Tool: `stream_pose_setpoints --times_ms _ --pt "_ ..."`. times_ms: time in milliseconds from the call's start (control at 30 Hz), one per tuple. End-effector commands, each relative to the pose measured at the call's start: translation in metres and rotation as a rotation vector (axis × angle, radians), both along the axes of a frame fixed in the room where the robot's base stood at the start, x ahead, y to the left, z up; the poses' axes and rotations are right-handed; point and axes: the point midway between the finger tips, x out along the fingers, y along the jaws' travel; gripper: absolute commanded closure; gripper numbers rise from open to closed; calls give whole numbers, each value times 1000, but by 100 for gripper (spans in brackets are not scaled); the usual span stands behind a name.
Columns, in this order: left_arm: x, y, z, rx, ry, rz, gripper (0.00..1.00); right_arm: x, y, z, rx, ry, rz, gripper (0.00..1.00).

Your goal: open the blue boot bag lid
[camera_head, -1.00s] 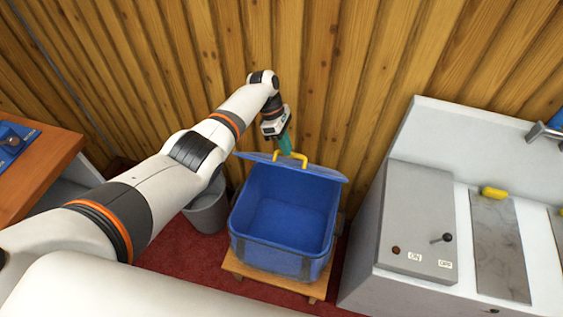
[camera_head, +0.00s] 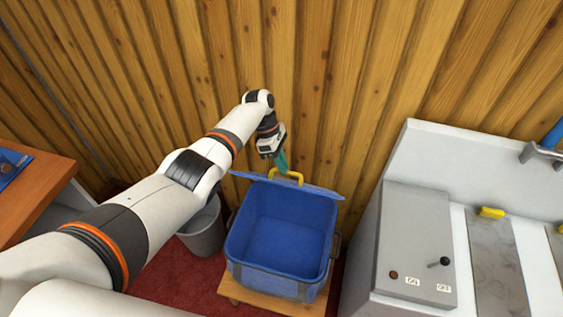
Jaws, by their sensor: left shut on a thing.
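The blue boot bag (camera_head: 277,290) sits on a low wooden stand and its inside is empty. Its blue lid (camera_head: 318,192) is swung up at the back edge, seen almost edge-on, leaving the bag's mouth open. A yellow handle (camera_head: 291,174) stands at the lid's top edge. My left gripper (camera_head: 282,165) reaches in from the upper left and is shut at the handle; its fingertips partly cover the handle. My right gripper is not in view.
A grey bin (camera_head: 204,228) stands left of the bag on the red carpet (camera_head: 180,278). A wooden stand (camera_head: 252,297) bears the bag. A grey-white machine (camera_head: 412,232) with a lever stands close on the right. A plank wall (camera_head: 330,95) rises behind.

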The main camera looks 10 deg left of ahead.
Motion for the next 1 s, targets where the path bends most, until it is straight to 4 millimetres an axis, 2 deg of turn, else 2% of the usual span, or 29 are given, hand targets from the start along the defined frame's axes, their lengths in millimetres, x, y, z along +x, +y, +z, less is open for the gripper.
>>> stream_pose_setpoints --times_ms 367,400,500,833,1000 --pt "0 0 -1 1 0 1 100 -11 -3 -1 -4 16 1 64" --pt "0 0 -1 1 0 1 83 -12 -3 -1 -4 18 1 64" --pt "0 0 -1 1 0 0 67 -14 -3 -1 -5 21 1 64" --pt "1 1 2 0 -1 0 66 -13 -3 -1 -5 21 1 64" --pt "6 9 22 0 -3 1 66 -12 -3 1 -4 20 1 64"
